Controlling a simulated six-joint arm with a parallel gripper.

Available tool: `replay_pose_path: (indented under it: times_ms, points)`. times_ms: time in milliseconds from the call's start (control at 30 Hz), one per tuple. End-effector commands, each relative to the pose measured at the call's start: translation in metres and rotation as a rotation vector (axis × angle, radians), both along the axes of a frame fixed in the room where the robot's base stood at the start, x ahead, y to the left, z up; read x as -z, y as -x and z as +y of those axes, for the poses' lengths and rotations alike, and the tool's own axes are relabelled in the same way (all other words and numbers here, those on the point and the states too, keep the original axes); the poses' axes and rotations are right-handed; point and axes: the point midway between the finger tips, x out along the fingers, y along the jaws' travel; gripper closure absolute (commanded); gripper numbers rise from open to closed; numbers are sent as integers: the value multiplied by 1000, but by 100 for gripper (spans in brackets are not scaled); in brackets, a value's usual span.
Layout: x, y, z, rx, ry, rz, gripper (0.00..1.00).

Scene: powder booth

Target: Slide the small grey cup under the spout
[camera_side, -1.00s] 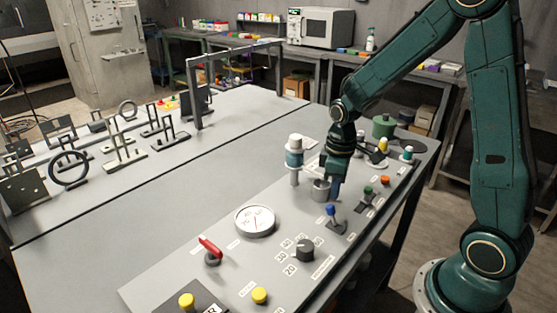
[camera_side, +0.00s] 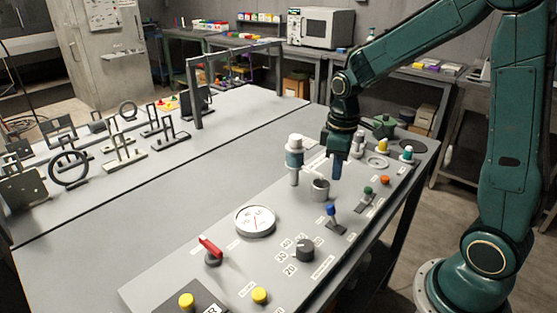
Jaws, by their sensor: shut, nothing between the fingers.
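The small grey cup (camera_side: 320,191) stands upright on the grey panel, just right of and in front of a white and blue dispenser (camera_side: 294,157) on a post. I take this dispenser to be the one with the spout; its outlet is too small to make out. The cup looks close beside the dispenser, and I cannot tell whether it is under the spout. My gripper (camera_side: 337,177) points down, shut and empty, above and behind the cup's right side. It appears apart from the cup.
A round gauge (camera_side: 255,221), a red-handled lever (camera_side: 210,248), a black knob (camera_side: 305,251) and a blue-topped switch (camera_side: 332,214) sit toward the front. A green pot (camera_side: 383,127) and a yellow-topped part (camera_side: 383,145) stand behind.

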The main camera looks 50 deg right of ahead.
Motion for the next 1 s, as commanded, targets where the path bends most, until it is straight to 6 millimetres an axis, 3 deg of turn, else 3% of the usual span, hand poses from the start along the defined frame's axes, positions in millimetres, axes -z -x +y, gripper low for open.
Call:
replay_pose_path:
  times_ms: [300, 767, 1000]
  points:
    - [-37, 0, 0, 0, 1, -1, 100]
    - [-48, 4, 3, 8, 3, -14, 100]
    - [-70, 21, 16, 53, 13, -80, 100]
